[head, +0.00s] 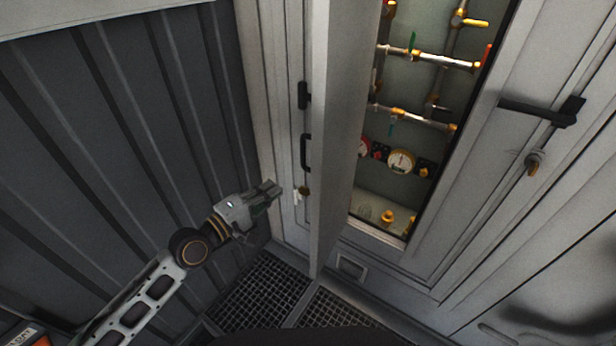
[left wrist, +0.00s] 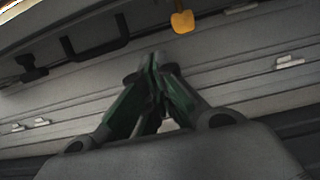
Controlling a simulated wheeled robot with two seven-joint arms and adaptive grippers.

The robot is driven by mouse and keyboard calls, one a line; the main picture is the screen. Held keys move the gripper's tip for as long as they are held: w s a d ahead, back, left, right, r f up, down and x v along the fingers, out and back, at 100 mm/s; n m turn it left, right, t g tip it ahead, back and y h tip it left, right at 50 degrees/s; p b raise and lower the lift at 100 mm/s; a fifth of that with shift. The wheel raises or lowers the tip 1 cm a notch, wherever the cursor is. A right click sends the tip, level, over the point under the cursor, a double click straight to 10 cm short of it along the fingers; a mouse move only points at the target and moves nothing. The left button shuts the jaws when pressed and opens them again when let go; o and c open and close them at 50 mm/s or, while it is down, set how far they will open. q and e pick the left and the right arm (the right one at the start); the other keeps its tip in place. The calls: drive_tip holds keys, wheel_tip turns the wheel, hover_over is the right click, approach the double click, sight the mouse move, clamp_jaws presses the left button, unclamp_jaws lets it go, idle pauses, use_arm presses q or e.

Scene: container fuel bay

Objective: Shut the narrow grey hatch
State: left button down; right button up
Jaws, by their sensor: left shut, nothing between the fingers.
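The narrow grey hatch (head: 345,130) stands swung open, seen nearly edge-on in the head view, at the left of the lit bay opening. A black pull handle (head: 305,152) shows along its left side, and also in the left wrist view (left wrist: 97,47). A brass lock piece (head: 303,191) sits below the handle; a yellow piece (left wrist: 182,20) shows in the wrist view. My left gripper (head: 272,190) is shut and empty, left of the hatch and a little below handle height in the picture. Its closed fingertips (left wrist: 154,62) point toward grey panelling; contact cannot be told. My right gripper is out of view.
The bay holds pipes with brass fittings (head: 430,57) and gauges (head: 401,161). A grey panel with a black lever (head: 538,110) stands at the right. Dark ribbed wall (head: 110,130) lies left; floor grating (head: 262,290) lies below.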

use_arm(q)
drive_tip(key=shift+w+d, duration=0.1)
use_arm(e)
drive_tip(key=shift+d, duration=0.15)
use_arm(q)
drive_tip(key=w+d+p, duration=0.3)
drive_tip(key=w+d, duration=0.2)
drive_tip(key=d, duration=0.5)
drive_tip(key=shift+d+p, duration=0.15)
drive_tip(key=shift+p, duration=0.2)
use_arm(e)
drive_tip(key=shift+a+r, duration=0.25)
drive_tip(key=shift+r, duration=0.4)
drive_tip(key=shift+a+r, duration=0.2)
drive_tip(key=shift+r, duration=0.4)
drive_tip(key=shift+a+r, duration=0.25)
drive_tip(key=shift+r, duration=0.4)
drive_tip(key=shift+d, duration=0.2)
